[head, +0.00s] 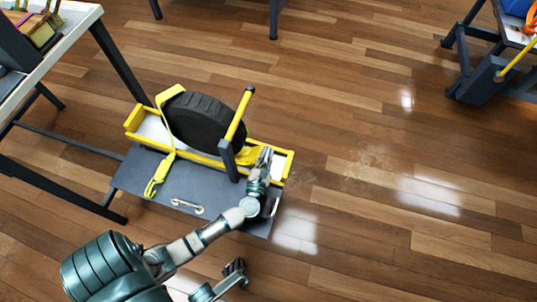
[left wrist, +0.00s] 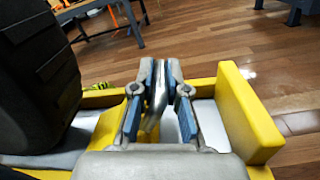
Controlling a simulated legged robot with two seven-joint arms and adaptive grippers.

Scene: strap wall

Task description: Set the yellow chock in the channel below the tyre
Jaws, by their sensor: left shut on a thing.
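The black tyre (head: 200,120) stands upright in a yellow-walled channel (head: 132,132) with a pale floor; it shows at the left of the left wrist view (left wrist: 35,80). The yellow chock (head: 246,156) is low in the channel at the tyre's right side, partly hidden by a post and my gripper. My left gripper (head: 266,157) is over the channel's right part. In the left wrist view its blue-padded fingers (left wrist: 160,85) are closed around a silvery curved bar, with yellow (left wrist: 131,118) beside it. My right gripper (head: 235,270) is low in the head view, away from the channel; its opening is unclear.
A yellow strap (head: 165,125) hangs over the tyre to the grey board (head: 140,175). A dark post with a yellow bar (head: 238,115) stands close left of my left gripper. The channel's yellow end wall (left wrist: 245,110) is to its right. Tables stand at upper left and right; wood floor is clear.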

